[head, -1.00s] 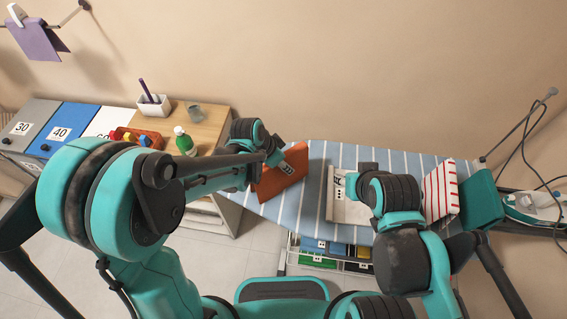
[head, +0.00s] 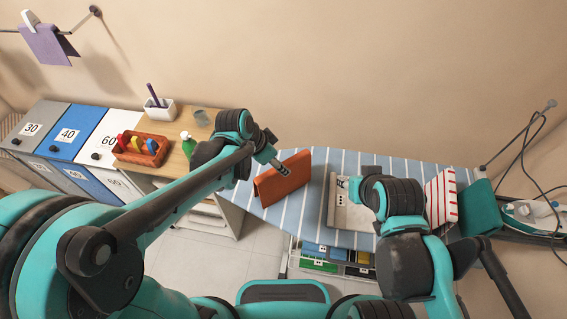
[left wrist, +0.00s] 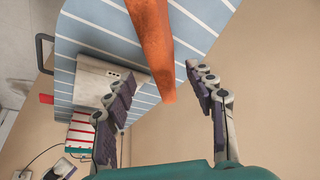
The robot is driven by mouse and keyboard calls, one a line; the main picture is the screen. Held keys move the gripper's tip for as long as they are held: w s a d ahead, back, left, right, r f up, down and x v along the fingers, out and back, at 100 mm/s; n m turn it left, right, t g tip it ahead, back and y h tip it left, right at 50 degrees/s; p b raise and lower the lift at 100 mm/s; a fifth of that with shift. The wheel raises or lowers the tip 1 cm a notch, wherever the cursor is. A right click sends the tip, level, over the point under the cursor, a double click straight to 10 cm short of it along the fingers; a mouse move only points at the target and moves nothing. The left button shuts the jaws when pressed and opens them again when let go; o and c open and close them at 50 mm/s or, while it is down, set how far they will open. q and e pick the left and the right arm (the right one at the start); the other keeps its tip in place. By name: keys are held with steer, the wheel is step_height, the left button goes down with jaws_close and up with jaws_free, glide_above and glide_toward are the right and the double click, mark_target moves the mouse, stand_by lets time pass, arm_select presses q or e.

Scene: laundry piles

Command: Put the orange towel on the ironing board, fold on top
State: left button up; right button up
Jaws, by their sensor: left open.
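The orange towel (head: 284,180) rests on the left part of the blue-and-white striped ironing board (head: 330,160). It looks folded, standing like a low tent with its ridge upward. In the left wrist view the towel (left wrist: 152,45) shows nearly edge-on, beyond the fingers. My left gripper (head: 278,166) is beside the towel's upper left side in the head view.
A red-striped cloth (head: 440,195) and an iron (head: 540,210) are further right. A wooden-topped cabinet (head: 180,128) with a green bottle (head: 187,144) and red caddy (head: 141,149) stands left. Coloured baskets (head: 318,265) sit below.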

arm_select(q)
steer(key=shift+p+v, duration=0.3)
steer(key=shift+v, duration=1.4)
steer(key=s+a+r+n+t+y, duration=0.2)
steer(key=s+a+n, duration=0.3)
steer(key=a, duration=0.2)
steer(key=s+a+r+n+t+y, duration=0.2)
steer(key=s+a+n, duration=0.3)
steer(key=a, duration=0.3)
steer(key=shift+s+a+r+n+t, duration=0.2)
steer(key=shift+a+r+n+t, duration=0.1)
steer(key=shift+r+n, duration=0.4)
steer(key=shift+d, duration=0.1)
